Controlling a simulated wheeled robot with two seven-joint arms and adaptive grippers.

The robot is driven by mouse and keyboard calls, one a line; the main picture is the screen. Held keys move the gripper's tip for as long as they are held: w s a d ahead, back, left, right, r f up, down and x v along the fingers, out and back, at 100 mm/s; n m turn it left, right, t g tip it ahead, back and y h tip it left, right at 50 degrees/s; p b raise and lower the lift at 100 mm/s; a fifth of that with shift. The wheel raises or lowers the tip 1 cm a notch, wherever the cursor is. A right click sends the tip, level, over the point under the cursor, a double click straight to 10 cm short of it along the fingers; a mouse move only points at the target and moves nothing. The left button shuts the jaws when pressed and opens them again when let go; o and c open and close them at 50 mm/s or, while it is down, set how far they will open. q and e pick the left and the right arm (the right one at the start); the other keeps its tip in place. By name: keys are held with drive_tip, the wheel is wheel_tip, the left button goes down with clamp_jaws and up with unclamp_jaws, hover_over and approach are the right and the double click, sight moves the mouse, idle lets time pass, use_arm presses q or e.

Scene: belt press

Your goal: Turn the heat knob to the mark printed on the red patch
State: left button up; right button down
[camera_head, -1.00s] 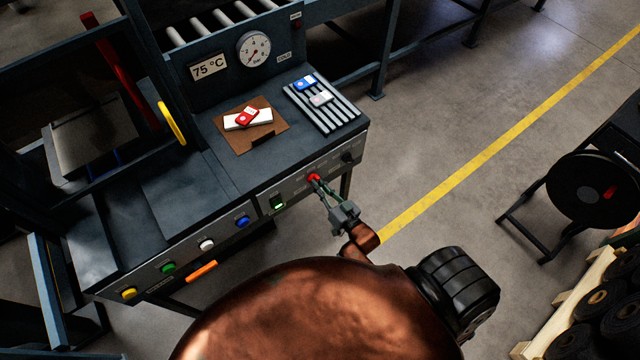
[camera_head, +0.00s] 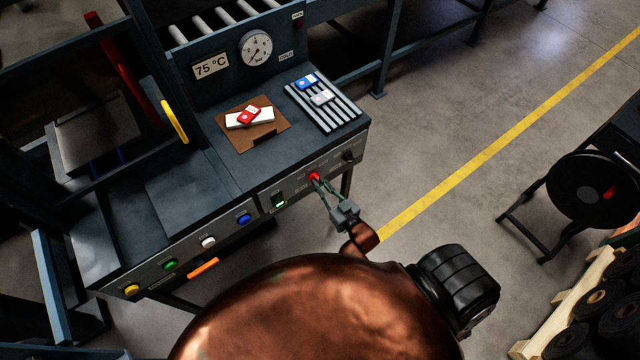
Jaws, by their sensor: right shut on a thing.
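My right gripper (camera_head: 320,185) reaches the front panel of the press bench and is shut on a red knob (camera_head: 314,176). The fingers partly hide the knob, and its pointer and scale are too small to read. A red patch (camera_head: 249,116) with a white printed area lies on a white strip on a brown board (camera_head: 272,141). The mark printed on it is too small to read. A display (camera_head: 210,67) shows 75 °C. My left gripper is not in view.
A black knob (camera_head: 348,156) sits right of the red one. A green-lit switch (camera_head: 279,201) and several coloured buttons line the panel to the left. Blue (camera_head: 306,82) and grey (camera_head: 321,97) patches lie on a slatted rack. A round gauge (camera_head: 256,48) stands behind.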

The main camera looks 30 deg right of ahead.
drive_tip(key=c, duration=2)
unclamp_jaws()
drive_tip(key=s, duration=0.8)
drive_tip(key=s+d, duration=0.1)
drive_tip(key=s, duration=0.3)
drive_tip(key=shift+f, duration=0.1)
drive_tip(key=s+f+g, duration=0.3)
drive_tip(key=s+f, duration=0.1)
drive_tip(key=f, duration=0.6)
drive_tip(key=s+f+g+b, duration=0.1)
drive_tip(key=s+f+g, duration=0.15)
drive_tip(key=f, duration=0.85)
drive_tip(key=s+f+g, duration=0.3)
drive_tip(key=s+f, duration=0.1)
drive_tip(key=f, duration=0.6)
drive_tip(key=s+f+g, duration=0.2)
drive_tip(key=s+f, duration=0.3)
drive_tip(key=s, duration=0.3)
drive_tip(key=s+f+g+h, duration=0.1)
drive_tip(key=s+f+g, duration=0.2)
drive_tip(key=s+f, duration=0.3)
drive_tip(key=s+d+f+g+b, duration=0.1)
drive_tip(key=s+f+g, duration=0.2)
drive_tip(key=s+f, duration=0.3)
drive_tip(key=shift+s+f+g, duration=0.2)
drive_tip(key=shift+s+g, duration=0.05)
drive_tip(key=shift+s, duration=2.55)
